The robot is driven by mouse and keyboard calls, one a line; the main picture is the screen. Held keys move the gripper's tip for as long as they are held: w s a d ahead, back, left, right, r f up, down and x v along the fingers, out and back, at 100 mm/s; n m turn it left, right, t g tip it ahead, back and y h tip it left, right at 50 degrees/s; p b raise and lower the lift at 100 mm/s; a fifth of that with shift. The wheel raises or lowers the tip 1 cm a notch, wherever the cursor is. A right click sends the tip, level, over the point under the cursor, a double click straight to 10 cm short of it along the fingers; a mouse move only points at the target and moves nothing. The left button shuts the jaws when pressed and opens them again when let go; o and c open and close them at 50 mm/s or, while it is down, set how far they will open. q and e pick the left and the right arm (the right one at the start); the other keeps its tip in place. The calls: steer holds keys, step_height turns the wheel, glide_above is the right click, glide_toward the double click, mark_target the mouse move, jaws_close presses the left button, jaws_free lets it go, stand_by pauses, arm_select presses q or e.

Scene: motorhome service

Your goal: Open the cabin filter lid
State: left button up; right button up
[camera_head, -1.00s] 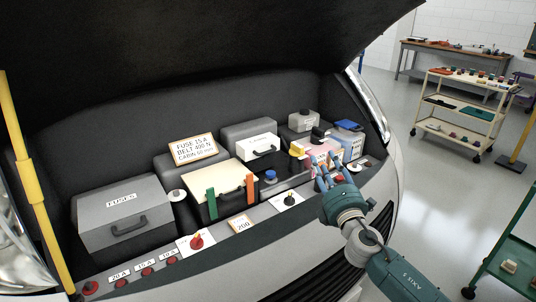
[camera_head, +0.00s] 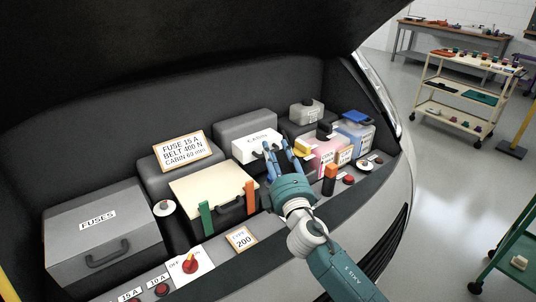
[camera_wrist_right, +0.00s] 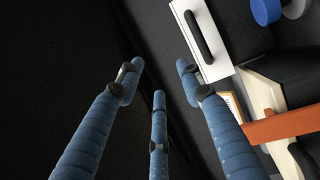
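The cabin filter box has a white front lid (camera_head: 252,145) labelled CABIN, below a grey housing (camera_head: 244,126) in the engine bay. The lid looks closed. In the right wrist view the white lid (camera_wrist_right: 216,62) shows at the top with its black bar handle (camera_wrist_right: 198,37). My right gripper (camera_head: 279,150) is in front of the lid's right part, its blue fingers hiding some of it. In the right wrist view the gripper (camera_wrist_right: 160,80) has its fingers spread, empty, with the handle beyond the fingertips. My left gripper is not in view.
A grey FUSES box (camera_head: 108,232) stands at left. A cream-topped box (camera_head: 212,184) with green and orange clips stands nearer me. Fluid containers (camera_head: 327,147) stand right of my gripper. The hood hangs overhead.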

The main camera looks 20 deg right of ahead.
mark_target(261, 148)
step_height(261, 148, down, 7)
steer(key=b, duration=0.6)
steer(key=w, duration=0.3)
steer(key=w+r, duration=0.1)
steer(key=w, duration=0.2)
steer(key=shift+w+d+r, duration=0.15)
steer(key=shift+w+r, duration=0.15)
steer(key=shift+w, duration=0.2)
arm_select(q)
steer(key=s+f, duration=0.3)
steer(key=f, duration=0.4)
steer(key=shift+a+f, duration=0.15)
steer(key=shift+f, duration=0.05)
arm_select(e)
jaws_close()
